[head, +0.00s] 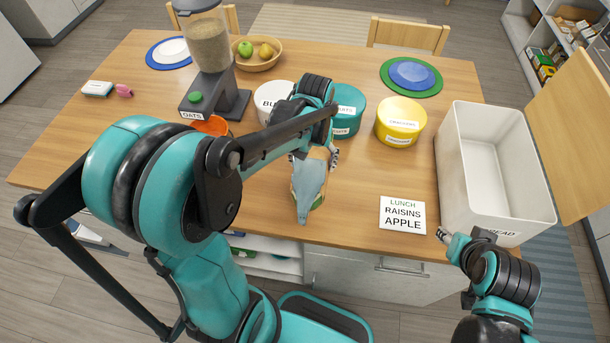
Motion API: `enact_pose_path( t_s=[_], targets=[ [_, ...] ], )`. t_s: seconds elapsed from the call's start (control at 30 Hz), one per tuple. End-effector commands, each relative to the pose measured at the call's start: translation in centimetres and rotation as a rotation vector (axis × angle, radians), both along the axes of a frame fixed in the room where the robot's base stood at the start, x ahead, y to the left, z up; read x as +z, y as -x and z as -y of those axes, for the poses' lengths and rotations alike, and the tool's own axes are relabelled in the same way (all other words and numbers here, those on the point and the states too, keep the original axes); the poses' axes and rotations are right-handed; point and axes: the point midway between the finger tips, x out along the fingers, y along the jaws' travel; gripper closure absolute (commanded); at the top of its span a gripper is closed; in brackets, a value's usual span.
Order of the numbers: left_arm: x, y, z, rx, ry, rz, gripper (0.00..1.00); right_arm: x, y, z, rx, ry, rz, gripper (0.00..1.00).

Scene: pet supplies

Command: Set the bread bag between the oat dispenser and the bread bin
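The oat dispenser (211,95), with a clear hopper and an OATS label, stands at the back left of the table. The white bread bin (461,195), open at the top, stands at the right edge. A blue-grey bag with a tan part, which looks like the bread bag (309,185), is near the table's front middle, between them. My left gripper (314,157) is over its far end with fingers at both sides, seemingly closed on it. My arm hides part of it, and I cannot tell whether it touches the table. My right gripper (455,238) is by the bin's front left corner; its opening is unclear.
A white canister (273,98), a teal canister (347,110) and a yellow canister (400,121) stand behind the bag. A LUNCH RAISINS APPLE card (402,215) lies right of it. An orange bowl (213,126) is by the dispenser. The table's left front is largely hidden by my arm.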

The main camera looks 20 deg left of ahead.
Motion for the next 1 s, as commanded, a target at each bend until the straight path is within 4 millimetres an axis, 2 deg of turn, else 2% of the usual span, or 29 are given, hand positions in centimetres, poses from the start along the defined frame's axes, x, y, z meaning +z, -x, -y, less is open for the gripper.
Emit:
enact_pose_path(
  t_s=[0.1,0.2,0.33,0.57,0.93,0.97,1.0],
  targets=[
    [-1.0,1.0,-1.3,0.002,0.000,0.000,0.72,-0.4,0.0,0.0,0.000,0.000,0.000,0.60],
    [-1.3,1.4,-1.7,0.001,0.000,0.000,0.72,-0.5,0.0,0.0,0.000,0.000,0.000,0.60],
    [-2.2,1.4,-1.8,-0.001,0.000,0.000,0.72,-0.8,0.0,0.0,0.000,0.000,0.000,0.60],
    [-5.4,1.4,-1.8,0.000,0.000,0.000,0.72,-2.0,0.0,0.0,0.000,0.000,0.000,0.60],
    [-5.7,1.4,-1.8,0.000,0.000,0.000,0.72,-2.3,0.0,0.0,0.000,0.000,0.000,0.60],
    [-5.7,1.4,-1.8,0.000,0.000,0.000,0.16,-2.2,0.0,0.0,0.000,0.000,0.000,0.60],
    [-5.7,1.4,-1.8,0.000,0.000,0.000,0.06,-2.2,0.0,0.0,0.000,0.000,0.000,0.60]
  ],
)
